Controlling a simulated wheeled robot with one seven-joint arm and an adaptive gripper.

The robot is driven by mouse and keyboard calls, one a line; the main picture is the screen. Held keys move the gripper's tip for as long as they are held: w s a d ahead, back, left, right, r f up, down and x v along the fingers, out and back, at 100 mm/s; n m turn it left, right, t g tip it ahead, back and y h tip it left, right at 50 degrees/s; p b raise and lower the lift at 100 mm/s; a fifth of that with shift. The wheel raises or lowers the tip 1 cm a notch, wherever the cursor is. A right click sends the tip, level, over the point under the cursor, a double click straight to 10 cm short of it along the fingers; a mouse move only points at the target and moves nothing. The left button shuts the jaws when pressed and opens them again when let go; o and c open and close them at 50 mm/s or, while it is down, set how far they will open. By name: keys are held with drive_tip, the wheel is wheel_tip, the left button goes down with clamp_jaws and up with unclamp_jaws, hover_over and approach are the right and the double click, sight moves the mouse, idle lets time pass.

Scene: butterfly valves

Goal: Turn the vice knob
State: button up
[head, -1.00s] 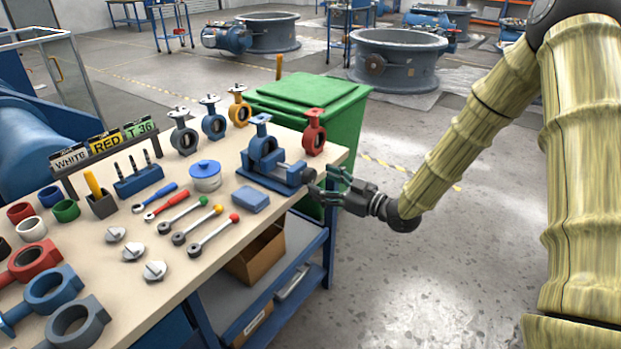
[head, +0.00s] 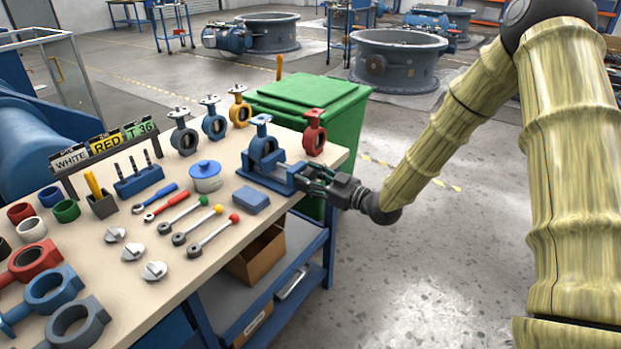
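The blue vice (head: 262,180) sits at the right edge of the bench and holds a blue butterfly valve (head: 263,148) upright in its jaws. My gripper (head: 309,181) is at the right end of the vice, where the knob was visible before. The fingers overlap the knob in the picture and hide most of it. I cannot tell whether they are closed on it or only around it.
The workbench (head: 222,232) carries a red valve (head: 314,133) behind the vice, a blue block (head: 250,200) in front of it, and a white pot with a blue lid (head: 206,177). A green bin (head: 325,97) stands behind. Open floor lies to the right.

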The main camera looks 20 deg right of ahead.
drive_tip(key=shift+m+p, duration=0.4)
drive_tip(key=shift+m, duration=0.1)
drive_tip(key=o, duration=1)
drive_tip(key=v, duration=1.2)
drive_tip(key=shift+d, duration=0.15)
